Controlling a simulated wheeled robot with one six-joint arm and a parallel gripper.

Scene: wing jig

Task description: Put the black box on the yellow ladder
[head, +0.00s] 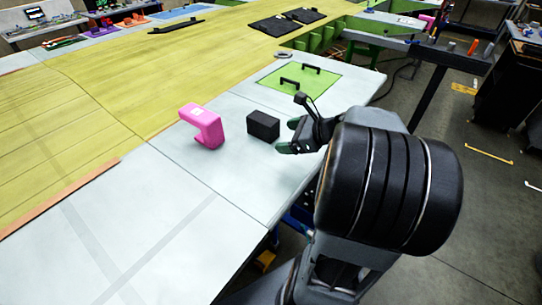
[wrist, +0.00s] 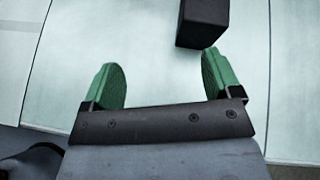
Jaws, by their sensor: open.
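The black box (head: 263,126) stands on the pale table surface, to the left of my gripper in the head view. My gripper (head: 290,136) is open and empty, its green fingertips close to the box. In the wrist view my gripper (wrist: 163,80) shows two green fingers spread wide with nothing between them. The black box (wrist: 203,22) lies ahead of the right finger at the top edge, partly cut off by the frame. I do not see a yellow ladder in either view.
A pink bracket-shaped block (head: 203,126) stands just left of the box. A green panel (head: 322,82) with two black handles lies behind. The large yellow-green wing surface (head: 110,85) spans the left. The pale table (head: 150,200) is clear in front.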

